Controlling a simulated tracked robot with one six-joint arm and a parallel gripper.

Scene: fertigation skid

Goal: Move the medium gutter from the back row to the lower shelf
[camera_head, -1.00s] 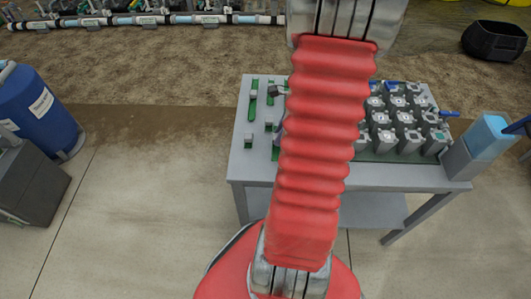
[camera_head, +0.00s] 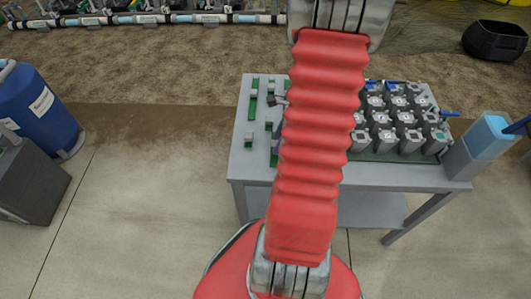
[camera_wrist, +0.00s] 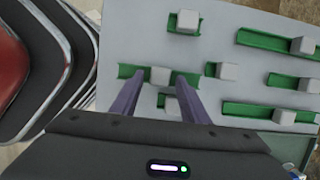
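Several green gutters, each with a pale grey block, lie on the tabletop (camera_head: 255,165), and their lengths differ. In the wrist view, one gutter (camera_wrist: 125,71) of middling length has its block (camera_wrist: 160,76) between my fingertips. My gripper (camera_wrist: 160,82) is open, with a gap on each side of that block; I cannot tell its height above it. Another middling gutter (camera_wrist: 277,80) lies to the right. I cannot tell for sure which gutter is the medium one of the back row. The lower shelf (camera_head: 372,210) shows bare under the table.
Several grey square units (camera_head: 408,133) fill the table's right half. A blue-topped grey container (camera_head: 488,140) stands at its right edge. A blue barrel (camera_head: 38,105) and a dark grey box (camera_head: 32,180) stand far left. The floor between is clear.

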